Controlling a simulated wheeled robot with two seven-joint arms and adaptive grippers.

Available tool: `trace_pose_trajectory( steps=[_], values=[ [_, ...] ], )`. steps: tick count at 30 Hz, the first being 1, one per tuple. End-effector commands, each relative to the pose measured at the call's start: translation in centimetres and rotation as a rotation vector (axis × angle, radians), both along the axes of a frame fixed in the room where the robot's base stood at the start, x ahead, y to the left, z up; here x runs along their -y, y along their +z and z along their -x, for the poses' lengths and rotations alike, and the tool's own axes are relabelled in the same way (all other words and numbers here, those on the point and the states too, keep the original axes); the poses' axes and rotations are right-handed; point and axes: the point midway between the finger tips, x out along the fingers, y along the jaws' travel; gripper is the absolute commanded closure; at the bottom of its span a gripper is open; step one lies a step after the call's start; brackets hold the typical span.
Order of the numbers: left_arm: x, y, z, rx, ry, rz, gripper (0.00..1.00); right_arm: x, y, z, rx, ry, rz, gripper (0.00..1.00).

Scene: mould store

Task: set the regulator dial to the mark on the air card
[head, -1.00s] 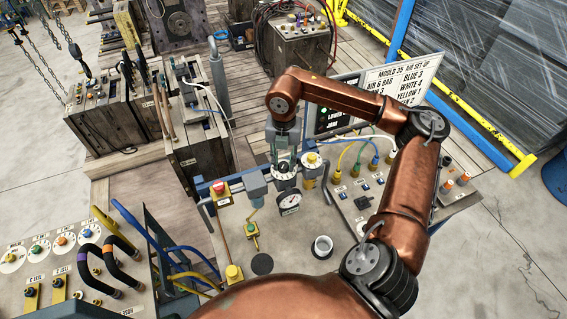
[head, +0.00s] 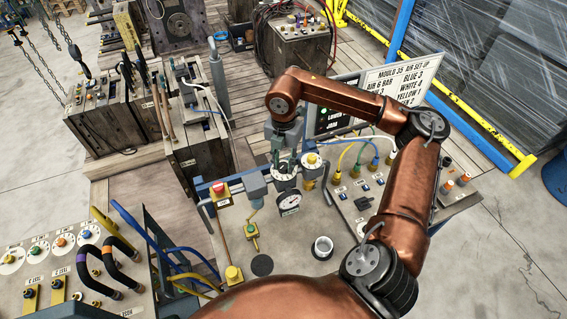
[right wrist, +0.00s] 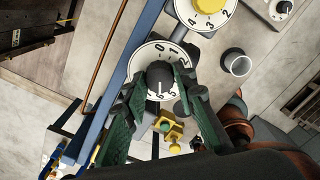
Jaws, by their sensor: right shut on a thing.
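The regulator dial (right wrist: 160,75) is a black knob with a white line on a round white numbered face. In the right wrist view the line points to the lower part of the face; the number there is partly hidden and I cannot read it surely. My right gripper (right wrist: 161,82) has its green fingers shut on the knob from both sides. In the head view the right gripper (head: 284,162) covers most of the dial. A pressure gauge (head: 289,199) hangs just below it. The air card (head: 402,78) reads "AIR 6 BAR". My left gripper is out of view.
A second dial with a yellow knob (head: 311,159) sits close right of the gripper. Coloured hoses (head: 363,142) run at the right.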

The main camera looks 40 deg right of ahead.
Motion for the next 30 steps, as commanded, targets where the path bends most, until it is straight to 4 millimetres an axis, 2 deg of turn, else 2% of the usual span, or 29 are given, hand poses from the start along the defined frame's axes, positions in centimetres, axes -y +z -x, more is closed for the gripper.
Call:
trace_pose_trajectory(
  steps=[1,2,9,20,23,30],
  values=[
    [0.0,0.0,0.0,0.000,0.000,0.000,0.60,0.1,0.0,-0.1,0.002,-0.001,0.002,0.99],
    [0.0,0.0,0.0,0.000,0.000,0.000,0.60,0.1,0.0,-0.1,0.002,-0.001,0.002,0.73],
    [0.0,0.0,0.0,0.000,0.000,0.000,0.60,0.0,0.0,0.0,0.002,0.000,0.001,0.57],
    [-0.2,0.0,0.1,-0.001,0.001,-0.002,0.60,0.0,0.6,-0.1,0.003,0.001,0.001,0.57],
    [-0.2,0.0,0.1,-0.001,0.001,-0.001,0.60,0.0,1.9,-0.1,0.005,0.000,0.001,0.57],
    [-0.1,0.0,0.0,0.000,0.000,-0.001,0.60,0.0,6.9,-0.1,0.006,0.000,0.000,0.57]
  ],
)
